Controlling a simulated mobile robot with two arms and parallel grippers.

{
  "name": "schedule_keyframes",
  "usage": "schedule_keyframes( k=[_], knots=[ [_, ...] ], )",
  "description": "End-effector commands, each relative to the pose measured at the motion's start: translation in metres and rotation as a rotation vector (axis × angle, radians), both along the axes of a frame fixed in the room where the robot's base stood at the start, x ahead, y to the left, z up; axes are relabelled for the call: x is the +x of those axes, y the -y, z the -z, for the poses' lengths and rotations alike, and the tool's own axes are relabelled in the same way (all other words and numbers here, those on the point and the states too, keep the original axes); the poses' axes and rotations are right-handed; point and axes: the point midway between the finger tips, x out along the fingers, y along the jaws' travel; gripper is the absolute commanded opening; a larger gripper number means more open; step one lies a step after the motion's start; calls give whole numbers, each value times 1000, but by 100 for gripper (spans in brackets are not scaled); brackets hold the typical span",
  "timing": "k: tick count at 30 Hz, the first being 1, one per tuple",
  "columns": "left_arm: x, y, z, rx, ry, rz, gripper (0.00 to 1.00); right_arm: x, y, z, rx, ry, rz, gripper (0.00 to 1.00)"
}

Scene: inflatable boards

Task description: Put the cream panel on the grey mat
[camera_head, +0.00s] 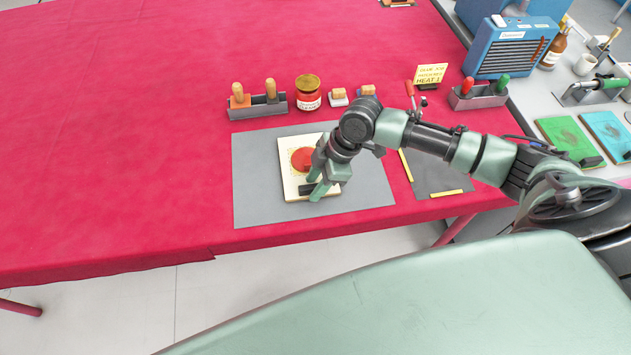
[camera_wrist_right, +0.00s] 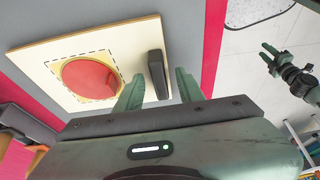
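The cream panel (camera_head: 289,178) has a red disc inside a dashed square and a black bar handle (camera_wrist_right: 158,75) near one edge. In the head view it appears to lie flat on the grey mat (camera_head: 255,205), within its outline. My right gripper (camera_head: 318,189) is low over the panel's near right part and hides some of it. In the right wrist view its fingers (camera_wrist_right: 160,85) stand on both sides of the handle with gaps, so it is open. My left gripper (camera_wrist_right: 265,53) shows small at that view's right edge, with its fingertips apart.
A dark mat with yellow strips (camera_head: 445,191) lies to the right. Behind stand a tool holder (camera_head: 257,106), a red-labelled jar (camera_head: 308,92), small blocks and a sign (camera_head: 431,73). The left of the red table (camera_head: 120,130) is clear.

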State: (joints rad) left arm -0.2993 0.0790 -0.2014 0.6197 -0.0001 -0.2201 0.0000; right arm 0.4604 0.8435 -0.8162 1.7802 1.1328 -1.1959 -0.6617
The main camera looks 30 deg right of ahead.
Motion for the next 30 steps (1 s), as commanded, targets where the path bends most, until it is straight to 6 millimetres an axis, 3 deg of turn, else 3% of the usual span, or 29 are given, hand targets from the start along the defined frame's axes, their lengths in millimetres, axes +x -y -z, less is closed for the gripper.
schedule_keyframes(
  k=[11, 24, 30],
  knots=[
    [0, 0, 1, 0, 0, 0, 36, 0, 4, -11, 1, 2, 2, 38],
    [0, 0, 12, 0, 0, -1, 36, -9, 36, -92, -1, 4, 1, 38],
    [0, 0, 14, 0, 0, -1, 36, -12, 43, -111, 1, 1, 0, 38]
  ],
)
